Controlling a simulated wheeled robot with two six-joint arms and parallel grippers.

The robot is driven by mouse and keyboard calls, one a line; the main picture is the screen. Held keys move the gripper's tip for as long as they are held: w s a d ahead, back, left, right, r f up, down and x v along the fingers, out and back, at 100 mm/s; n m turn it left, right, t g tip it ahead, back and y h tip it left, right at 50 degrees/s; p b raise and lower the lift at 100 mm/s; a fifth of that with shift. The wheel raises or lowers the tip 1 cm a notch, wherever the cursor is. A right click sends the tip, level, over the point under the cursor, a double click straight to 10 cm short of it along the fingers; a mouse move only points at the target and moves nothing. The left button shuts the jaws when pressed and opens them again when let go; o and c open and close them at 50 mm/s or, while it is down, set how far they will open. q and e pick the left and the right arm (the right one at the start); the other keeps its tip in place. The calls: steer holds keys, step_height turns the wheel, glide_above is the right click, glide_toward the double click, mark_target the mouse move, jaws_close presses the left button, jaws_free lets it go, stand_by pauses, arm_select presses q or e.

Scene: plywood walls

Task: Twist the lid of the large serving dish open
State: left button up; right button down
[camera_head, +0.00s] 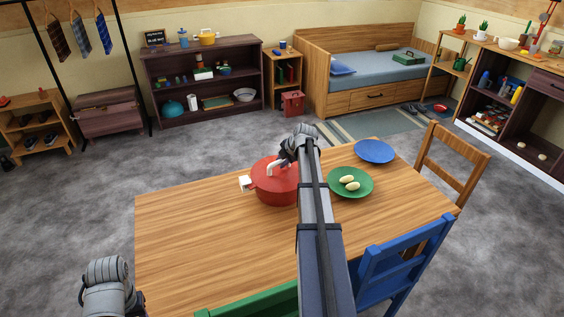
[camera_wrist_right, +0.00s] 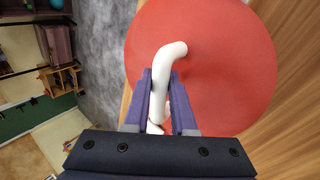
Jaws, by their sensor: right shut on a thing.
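The large serving dish (camera_head: 268,186) is a red round pot with a white side handle, standing on the wooden table. Its red lid (camera_wrist_right: 222,65) has a white bent handle (camera_wrist_right: 168,62) on top. The lid sits on the dish. My right gripper (camera_wrist_right: 160,85) is above the lid with its purple fingers shut on the white handle. In the head view my right arm hides the dish's right side and most of the gripper (camera_head: 286,158). Part of my left arm shows at the lower left in the head view; its gripper is not visible.
A green plate (camera_head: 363,190) with pale egg-shaped items and a blue plate (camera_head: 375,151) are right of the dish. A blue chair (camera_head: 400,262), a green chair (camera_head: 250,302) and a wooden chair (camera_head: 458,160) stand around the table (camera_head: 200,240). The table's left part is clear.

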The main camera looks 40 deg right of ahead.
steer(key=shift+w+d+n+y, duration=0.1)
steer(key=shift+w+n+y, duration=0.1)
steer(key=shift+n+y, duration=0.6)
steer(key=shift+n, duration=0.7)
steer(key=shift+w+n+y, duration=0.1)
steer(key=shift+n+y, duration=0.2)
steer(key=shift+n, duration=0.2)
steer(key=shift+n+g+y, duration=0.3)
steer(key=shift+n+y, duration=0.1)
steer(key=shift+n, duration=0.3)
